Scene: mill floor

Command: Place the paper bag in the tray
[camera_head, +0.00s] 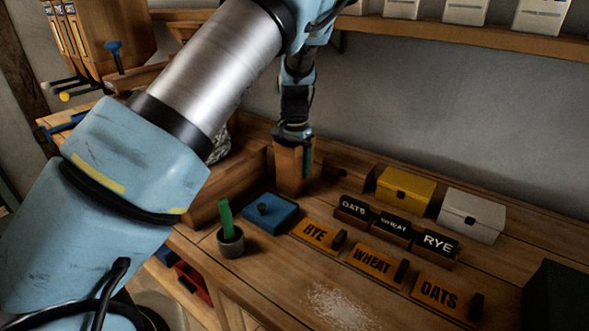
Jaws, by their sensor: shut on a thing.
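The paper bag (290,172) is brown, upright and box-like, near the back of the wooden bench. My gripper (295,143) points down and is shut on its top. A dark green strip shows along the bag's right side. A wooden tray-like box (238,182) with raised walls is just left of the bag, partly hidden behind my arm. I cannot tell whether the bag touches the bench or the box.
A blue block (269,212) and a grey pot with a green stick (230,241) stand in front of the bag. Orange RYE, WHEAT and OATS plates (372,262), black label blocks (394,224), a yellow box (405,188) and a white box (471,213) are to the right. White powder (340,307) lies in front.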

